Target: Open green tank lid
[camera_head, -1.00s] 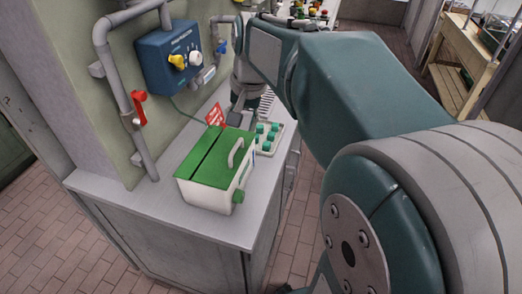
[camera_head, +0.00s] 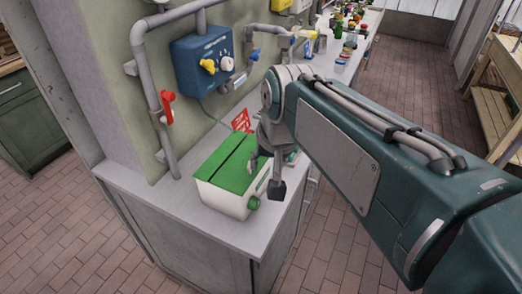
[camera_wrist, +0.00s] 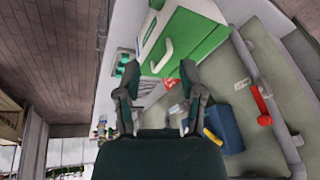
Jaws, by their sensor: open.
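The white tank (camera_head: 222,202) with a flat green lid (camera_head: 222,168) stands on the grey counter, and its lid lies closed. In the wrist view, the tank's green lid (camera_wrist: 200,42) is beyond my fingers. The white handle (camera_wrist: 162,57) lies between and ahead of the open fingertips of my gripper (camera_wrist: 159,72). The gripper is empty; I cannot tell whether it touches the tank.
A blue control box (camera_head: 203,57) with a yellow knob hangs on the wall behind the tank. A red valve lever (camera_head: 167,107) is on the pipe to its left. A red sign (camera_head: 241,121) stands behind the tank. The counter's front left (camera_head: 150,183) is clear.

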